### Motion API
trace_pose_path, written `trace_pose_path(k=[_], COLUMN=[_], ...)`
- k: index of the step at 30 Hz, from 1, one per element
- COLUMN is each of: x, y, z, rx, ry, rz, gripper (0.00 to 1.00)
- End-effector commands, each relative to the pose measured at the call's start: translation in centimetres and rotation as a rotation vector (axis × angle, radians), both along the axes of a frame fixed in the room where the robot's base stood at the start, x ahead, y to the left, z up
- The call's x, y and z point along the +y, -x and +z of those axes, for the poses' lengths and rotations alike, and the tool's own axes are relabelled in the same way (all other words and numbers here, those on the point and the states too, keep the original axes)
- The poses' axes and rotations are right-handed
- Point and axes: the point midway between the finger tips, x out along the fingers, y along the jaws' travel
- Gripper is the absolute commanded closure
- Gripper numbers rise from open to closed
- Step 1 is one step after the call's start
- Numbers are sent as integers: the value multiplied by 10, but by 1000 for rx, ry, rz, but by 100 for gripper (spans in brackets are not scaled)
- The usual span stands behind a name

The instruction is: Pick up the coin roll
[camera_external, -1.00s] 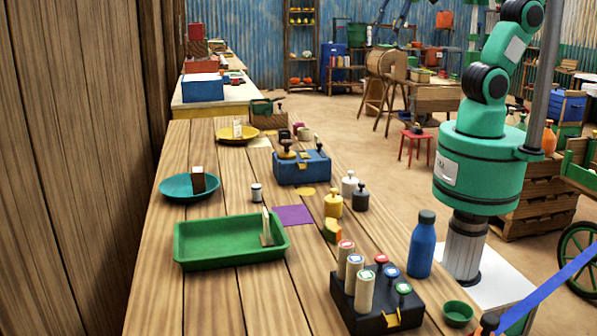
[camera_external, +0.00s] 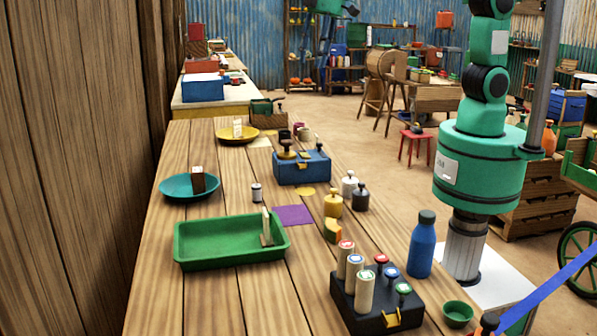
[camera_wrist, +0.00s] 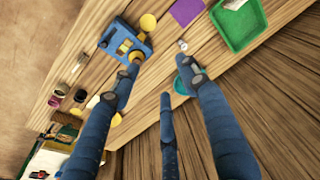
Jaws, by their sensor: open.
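A small pale cylinder with a dark top (camera_external: 257,192) stands upright on the table (camera_external: 215,300) between the teal dish and the purple mat; it looks like the coin roll, but I cannot be sure. It also shows small in the wrist view (camera_wrist: 183,45), just beyond the right fingertip. My gripper (camera_wrist: 162,75) has its blue fingers spread, with nothing between them, apart from the cylinder and above the table.
A teal dish (camera_external: 176,192) holds an upright block, a green tray (camera_external: 190,250) a card stand. A blue box with knobs (camera_external: 302,172), a purple mat (camera_external: 292,215) and knobbed weights stand nearby. A black rack (camera_external: 372,316) holds several capped cylinders; a blue bottle (camera_external: 422,250) stands right.

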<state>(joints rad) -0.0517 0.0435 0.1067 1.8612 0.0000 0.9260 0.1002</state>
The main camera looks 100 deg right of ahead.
Motion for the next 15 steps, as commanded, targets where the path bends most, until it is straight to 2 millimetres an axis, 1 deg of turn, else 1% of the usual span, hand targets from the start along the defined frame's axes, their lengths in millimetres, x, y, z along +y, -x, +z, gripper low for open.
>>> trace_pose_path(k=[1,3,11,15], x=[2,4,14,20], y=[-13,-28,-82,-109], z=[-11,-22,-72,-104], rx=[14,28,77,107], ry=[0,0,0,2], rz=[-1,-3,-11,-16], gripper=[55,55,55,55])
